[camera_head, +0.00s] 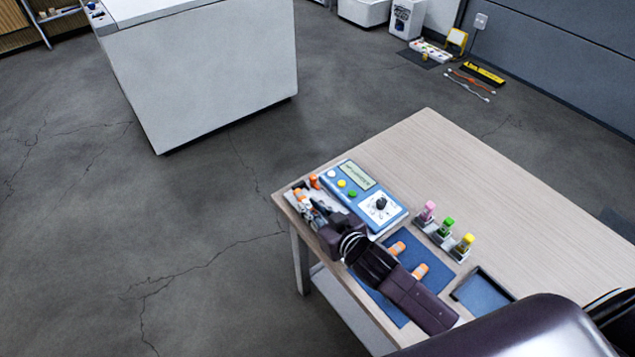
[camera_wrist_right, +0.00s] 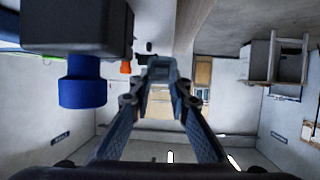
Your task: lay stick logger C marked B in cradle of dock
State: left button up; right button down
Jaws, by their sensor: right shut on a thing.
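The blue dock unit (camera_head: 352,186), with a display, coloured buttons and a dial, sits at the table's left corner. Beside its left edge are a light stick with an orange end (camera_head: 300,196) and another orange end (camera_head: 314,181). My right gripper (camera_head: 318,212) is shut there, at the dock's near left side, apparently on a stick logger that its fingers mostly hide. In the right wrist view the fingers (camera_wrist_right: 160,72) close together, with an orange end (camera_wrist_right: 125,67) beside them. The letter marks and the cradle are not clear. My left gripper is not in view.
A blue mat (camera_head: 391,307) carries two orange-ended sticks (camera_head: 397,248), partly behind my right arm. A rack with pink, green and yellow capped vials (camera_head: 446,231) stands right of the dock. A dark-rimmed tray (camera_head: 483,270) lies nearer. The table's far right (camera_head: 520,190) is clear.

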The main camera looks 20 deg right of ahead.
aim_at(318, 197)
jog(key=shift+n+y, duration=0.6)
jog(key=w+r, duration=0.1)
jog(key=d+r, duration=0.1)
jog(key=w+d+r+p, duration=0.1)
jog(key=shift+w+d+r, duration=0.15)
jog(key=shift+w+r, duration=0.1)
jog(key=shift+w, duration=0.1)
jog(key=shift+w+d+r, duration=0.15)
jog(key=shift+f+b, duration=0.65)
jog(key=shift+b, duration=0.15)
notch_tip(318, 197, down, 3)
jog(key=b, duration=0.3)
jog(key=shift+r, duration=0.1)
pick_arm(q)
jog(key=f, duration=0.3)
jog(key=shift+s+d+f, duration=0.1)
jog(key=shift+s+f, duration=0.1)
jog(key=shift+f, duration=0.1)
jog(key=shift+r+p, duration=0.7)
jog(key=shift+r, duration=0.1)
pick_arm(e)
jog(key=shift+r, duration=0.15)
